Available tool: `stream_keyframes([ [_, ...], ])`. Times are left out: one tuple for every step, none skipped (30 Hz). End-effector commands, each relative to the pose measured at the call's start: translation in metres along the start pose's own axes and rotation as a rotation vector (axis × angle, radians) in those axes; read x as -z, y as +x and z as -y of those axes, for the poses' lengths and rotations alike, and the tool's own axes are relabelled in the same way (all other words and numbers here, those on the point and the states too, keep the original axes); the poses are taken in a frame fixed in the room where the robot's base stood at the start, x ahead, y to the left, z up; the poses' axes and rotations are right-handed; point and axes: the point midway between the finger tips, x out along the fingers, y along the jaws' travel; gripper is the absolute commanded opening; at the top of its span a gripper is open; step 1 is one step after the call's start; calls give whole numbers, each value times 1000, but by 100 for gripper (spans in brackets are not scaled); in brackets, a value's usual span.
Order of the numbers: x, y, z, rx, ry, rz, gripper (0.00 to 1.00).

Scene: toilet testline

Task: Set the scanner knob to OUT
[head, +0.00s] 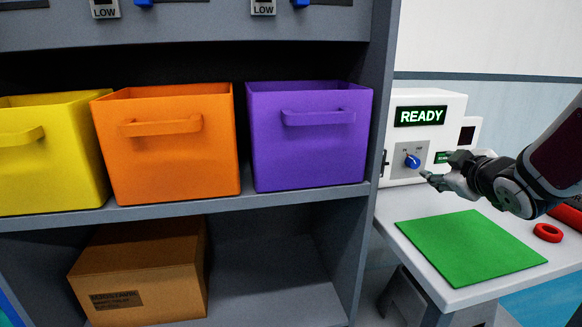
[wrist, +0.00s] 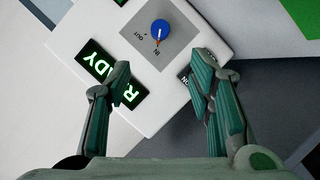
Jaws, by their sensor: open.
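The scanner is a white box (head: 440,105) with a green READY display, standing on the table at the right of the head view. Its blue round knob (head: 413,161) sits on a grey plate below the display. In the wrist view the knob (wrist: 160,28) shows near the top, with OUT and IN printed beside it. Its pointer mark lies toward IN. My gripper (head: 437,170) is open and empty, in front of the scanner and just right of the knob. In the wrist view its fingers (wrist: 163,80) are spread wide, and the knob lies beyond them, untouched.
A green mat (head: 468,246) lies on the white table (head: 440,287), with a red ring (head: 548,232) to its right. A grey shelf (head: 225,207) with yellow, orange and purple bins (head: 308,150) stands left of the scanner. A cardboard box (head: 140,270) is on the lower shelf.

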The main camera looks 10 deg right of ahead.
Motion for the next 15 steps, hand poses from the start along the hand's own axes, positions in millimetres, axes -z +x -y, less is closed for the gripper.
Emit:
stream_keyframes([
  [-10,7,5,-2,-4,-17,48],
  [-12,9,6,-2,-10,-28,48],
  [-14,11,6,-3,-15,-40,48],
  [-15,12,6,-4,-17,-47,48],
  [-15,13,6,-4,-19,-53,48],
  [-16,14,7,-4,-21,-58,48],
  [-16,16,7,-3,-22,-60,48],
  [-15,17,7,-3,-23,-62,48],
  [-15,20,7,-3,-23,-63,48],
  [-15,23,7,-3,-23,-64,48],
  [-14,26,7,-3,-23,-64,48],
  [-14,32,7,-3,-23,-64,48],
  [-14,37,7,-2,-22,-63,48],
  [-14,42,7,-2,-21,-63,48],
  [-14,50,8,-2,-22,-63,48],
])
